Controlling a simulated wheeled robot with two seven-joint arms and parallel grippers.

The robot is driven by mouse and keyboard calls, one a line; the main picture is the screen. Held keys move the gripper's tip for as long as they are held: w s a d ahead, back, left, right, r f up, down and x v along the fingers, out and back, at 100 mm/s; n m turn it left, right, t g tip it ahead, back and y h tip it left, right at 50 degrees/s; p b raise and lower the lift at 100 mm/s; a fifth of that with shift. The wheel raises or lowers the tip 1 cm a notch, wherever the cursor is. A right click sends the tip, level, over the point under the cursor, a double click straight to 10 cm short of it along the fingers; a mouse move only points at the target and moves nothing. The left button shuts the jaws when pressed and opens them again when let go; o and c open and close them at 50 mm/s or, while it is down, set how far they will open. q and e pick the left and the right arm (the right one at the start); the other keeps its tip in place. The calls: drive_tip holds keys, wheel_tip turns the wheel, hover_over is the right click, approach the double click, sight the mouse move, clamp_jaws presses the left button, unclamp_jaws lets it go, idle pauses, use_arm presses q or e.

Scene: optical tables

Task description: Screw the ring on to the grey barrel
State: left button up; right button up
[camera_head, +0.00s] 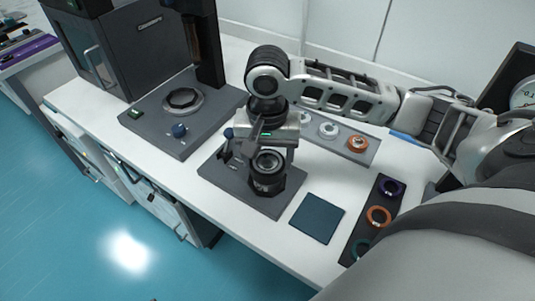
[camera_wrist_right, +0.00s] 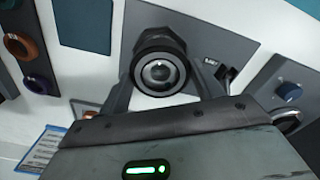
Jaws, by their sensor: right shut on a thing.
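The barrel (camera_head: 267,184) stands upright on a dark base plate (camera_head: 225,180) in the middle of the table. My right gripper (camera_head: 267,152) points down over it from behind. In the right wrist view a grey ring (camera_wrist_right: 138,74) sits around the dark lens opening at the barrel's top, with a dark faceted collar (camera_wrist_right: 155,42) beyond it. The right fingers (camera_wrist_right: 160,88) lie on both sides of the ring and are shut on it. The threads and contact spots are hidden, so I cannot tell how far the ring is seated. My left gripper is not in view.
A dark tray (camera_head: 361,228) with purple, orange and teal rings lies at the right. A blue-grey mat (camera_head: 317,218) lies beside it. A grey strip (camera_head: 340,147) with several ring-like parts is behind. A dark stand with a blue knob (camera_head: 179,131) is at left.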

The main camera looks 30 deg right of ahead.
drive_tip(key=m, duration=0.7)
drive_tip(key=shift+m, duration=0.4)
drive_tip(key=o, duration=1.1)
drive_tip(key=shift+c, duration=1.1)
